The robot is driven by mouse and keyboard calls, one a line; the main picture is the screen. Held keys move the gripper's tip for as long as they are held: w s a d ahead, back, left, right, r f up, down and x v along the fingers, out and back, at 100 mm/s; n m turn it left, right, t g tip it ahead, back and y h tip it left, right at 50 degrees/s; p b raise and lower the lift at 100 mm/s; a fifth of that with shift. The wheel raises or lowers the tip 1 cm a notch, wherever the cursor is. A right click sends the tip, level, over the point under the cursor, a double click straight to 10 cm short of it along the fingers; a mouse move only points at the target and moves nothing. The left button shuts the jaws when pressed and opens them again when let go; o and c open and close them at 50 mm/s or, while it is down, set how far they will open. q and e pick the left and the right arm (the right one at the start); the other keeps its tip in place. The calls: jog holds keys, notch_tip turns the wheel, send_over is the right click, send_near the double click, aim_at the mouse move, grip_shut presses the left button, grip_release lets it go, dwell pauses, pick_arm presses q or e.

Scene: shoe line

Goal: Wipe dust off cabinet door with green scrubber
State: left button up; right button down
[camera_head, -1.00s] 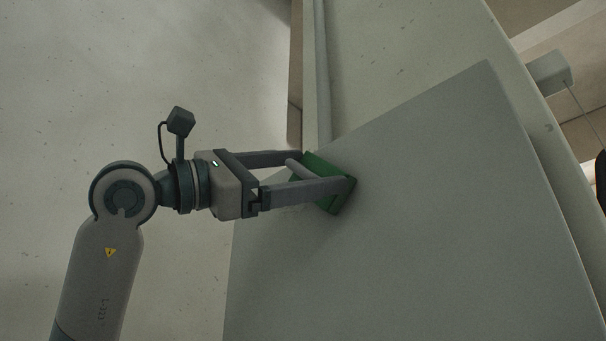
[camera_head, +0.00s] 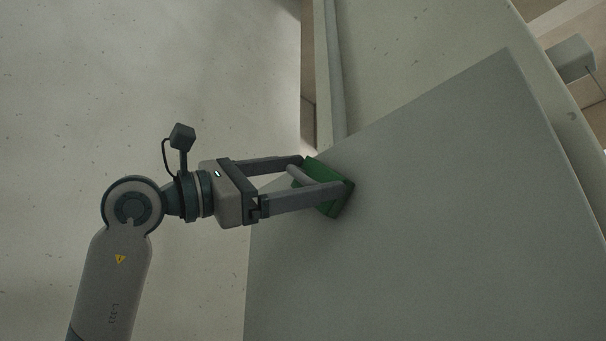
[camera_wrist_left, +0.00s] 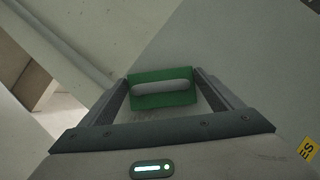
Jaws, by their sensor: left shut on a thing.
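The grey cabinet door (camera_head: 430,200) fills the right of the head view as a flat, tilted panel. It also shows in the left wrist view (camera_wrist_left: 240,50). My left gripper (camera_head: 322,174) is shut on the green scrubber (camera_head: 339,202), with a finger on each side of it. The scrubber has a pale grey handle bar and lies against or very close to the door near its left edge. In the left wrist view the scrubber (camera_wrist_left: 163,100) sits between the two fingers. I cannot make out dust on the door. My right gripper is not in view.
A pale, speckled floor (camera_head: 100,80) fills the left side. A long pale rail (camera_head: 333,80) runs along the cabinet at the top. A grey box-shaped part (camera_head: 570,58) sticks out at the upper right. The door's face right of the scrubber is clear.

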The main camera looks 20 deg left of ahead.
pick_arm(q)
jog(key=shift+w+a, duration=0.1)
jog(key=shift+w+a+p, duration=0.25)
jog(key=shift+w+a, duration=0.1)
jog(key=shift+a, duration=0.45)
jog(key=shift+w+a+p, duration=0.25)
jog(key=shift+w+a, duration=0.05)
jog(key=shift+a, duration=0.45)
jog(key=shift+w+a+p, duration=0.3)
jog(key=shift+w+a, duration=0.05)
jog(key=shift+a, duration=0.5)
jog(key=shift+w+a+p, duration=0.25)
jog(key=shift+w+a, duration=0.05)
jog(key=shift+a, duration=0.55)
jog(key=shift+w+a+p, duration=0.35)
jog(key=shift+a, duration=0.5)
jog(key=shift+w+a+p, duration=0.35)
jog(key=shift+a, duration=0.45)
jog(key=shift+s, duration=0.15)
